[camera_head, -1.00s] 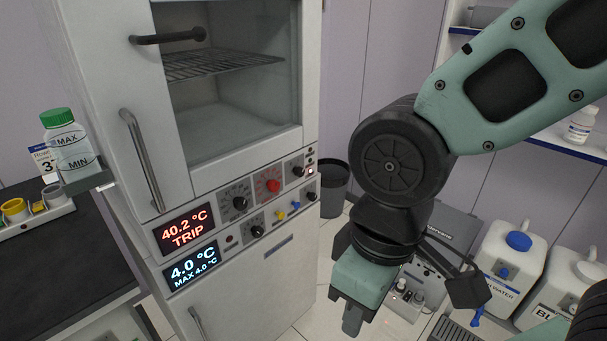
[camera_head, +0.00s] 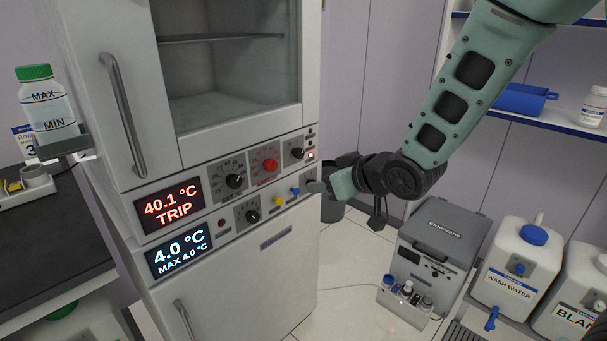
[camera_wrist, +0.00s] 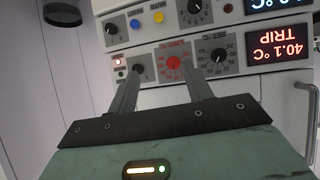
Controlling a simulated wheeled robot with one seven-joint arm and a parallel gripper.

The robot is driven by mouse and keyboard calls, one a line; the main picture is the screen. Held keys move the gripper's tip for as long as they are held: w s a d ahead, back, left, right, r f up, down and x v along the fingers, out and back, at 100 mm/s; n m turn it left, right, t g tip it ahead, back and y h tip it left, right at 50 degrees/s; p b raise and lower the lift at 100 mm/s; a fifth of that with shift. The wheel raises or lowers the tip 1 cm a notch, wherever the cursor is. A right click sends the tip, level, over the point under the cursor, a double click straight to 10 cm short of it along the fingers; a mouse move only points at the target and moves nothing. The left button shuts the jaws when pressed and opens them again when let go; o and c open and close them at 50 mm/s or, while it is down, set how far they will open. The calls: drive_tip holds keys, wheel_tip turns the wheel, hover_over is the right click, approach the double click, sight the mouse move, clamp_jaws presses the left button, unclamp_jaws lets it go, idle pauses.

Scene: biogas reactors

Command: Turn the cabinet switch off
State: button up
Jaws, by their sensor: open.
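The white cabinet (camera_head: 240,275) has a panel of knobs, buttons and two displays. A small black rotary switch (camera_head: 297,153) sits at the panel's upper right, beside a lit red lamp (camera_head: 310,156); in the wrist view the switch (camera_wrist: 137,70) shows upside down, near the left fingertip. I cannot read its label or setting. A red knob (camera_head: 270,165) and a black knob (camera_head: 235,181) are left of it. My gripper (camera_head: 315,187) is at the panel's right edge, hiding the lower right knob. In the wrist view my gripper (camera_wrist: 160,70) is open and empty, fingers pointing at the panel.
A dark bin (camera_head: 333,205) stands behind my gripper. A grey instrument box (camera_head: 440,240) and white jugs (camera_head: 515,262) are at the right. A green-capped bottle (camera_head: 47,105) is on a ledge at the left.

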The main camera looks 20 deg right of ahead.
drive_tip(key=w+d+f+t+y+b, duration=0.3)
drive_tip(key=w+d+f+t+b, duration=0.15)
drive_tip(key=d, duration=0.25)
drive_tip(key=n, duration=0.1)
approach(301, 154)
drive_tip(key=shift+y, duration=0.4)
drive_tip(key=x, duration=0.4)
drive_tip(key=b+x, duration=0.1)
drive_tip(key=x, duration=0.4)
drive_tip(key=shift+w+d+f, duration=0.2)
drive_tip(key=c, duration=1)
